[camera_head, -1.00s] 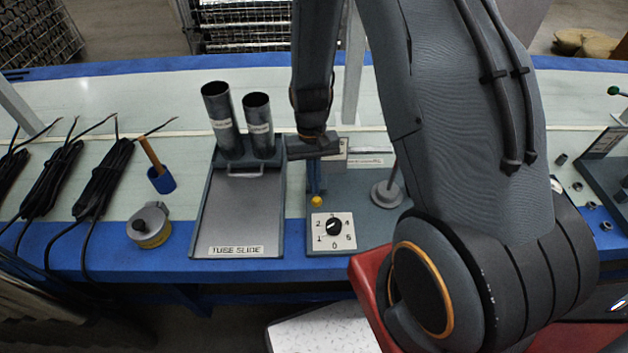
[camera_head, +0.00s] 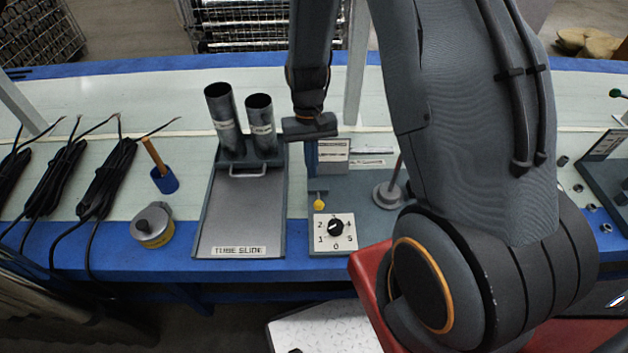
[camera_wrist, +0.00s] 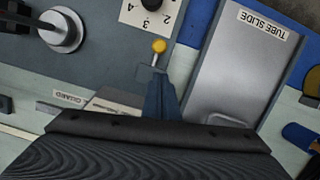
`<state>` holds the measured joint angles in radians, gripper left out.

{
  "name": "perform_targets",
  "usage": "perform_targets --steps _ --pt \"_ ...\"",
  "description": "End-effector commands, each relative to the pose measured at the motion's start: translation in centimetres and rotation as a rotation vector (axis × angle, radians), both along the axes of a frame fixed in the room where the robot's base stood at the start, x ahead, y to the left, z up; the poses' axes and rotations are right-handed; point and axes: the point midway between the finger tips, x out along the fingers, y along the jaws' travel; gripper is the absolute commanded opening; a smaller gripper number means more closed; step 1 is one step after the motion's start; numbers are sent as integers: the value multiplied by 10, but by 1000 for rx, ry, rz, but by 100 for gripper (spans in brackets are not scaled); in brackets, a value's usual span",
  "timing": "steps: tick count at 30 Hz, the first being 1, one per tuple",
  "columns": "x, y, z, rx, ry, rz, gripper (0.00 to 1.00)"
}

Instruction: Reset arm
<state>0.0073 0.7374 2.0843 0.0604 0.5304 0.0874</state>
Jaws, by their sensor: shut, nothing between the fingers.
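My gripper (camera_head: 312,176) hangs over the control panel (camera_head: 355,222) in the head view, its blue fingers together and empty. In the wrist view my gripper (camera_wrist: 158,75) points toward a small yellow knob (camera_wrist: 158,46), with a gap seeming to lie between them. The yellow knob (camera_head: 319,204) stands just above the numbered dial (camera_head: 335,227) in the head view. The dial plate (camera_wrist: 150,12) is cut off at the top of the wrist view. My gripper's body hides part of the panel's back.
The tube slide (camera_head: 238,215) lies left of the panel, with two upright dark tubes (camera_head: 222,118) (camera_head: 260,122) behind it. A round base with a rod (camera_head: 388,194) stands right of my gripper. Black cables (camera_head: 105,185) and a blue cup (camera_head: 165,181) lie farther left.

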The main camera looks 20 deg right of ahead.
Motion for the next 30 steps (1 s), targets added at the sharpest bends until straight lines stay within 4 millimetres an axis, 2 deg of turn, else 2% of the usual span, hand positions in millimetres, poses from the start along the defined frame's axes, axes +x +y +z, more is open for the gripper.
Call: perform_targets --steps 3,9,14,20,23,26,30 --pt "7 -4 22 0 -5 -8 0" --pt "13 -5 52 0 -4 -9 0" --pt "15 -5 63 0 -2 -7 0" --pt "15 -4 67 -1 -4 -5 0" --pt "9 -4 75 -1 -16 3 0" --pt "-3 -4 93 -2 -46 22 0" --pt "-31 -4 125 -6 -107 57 0"
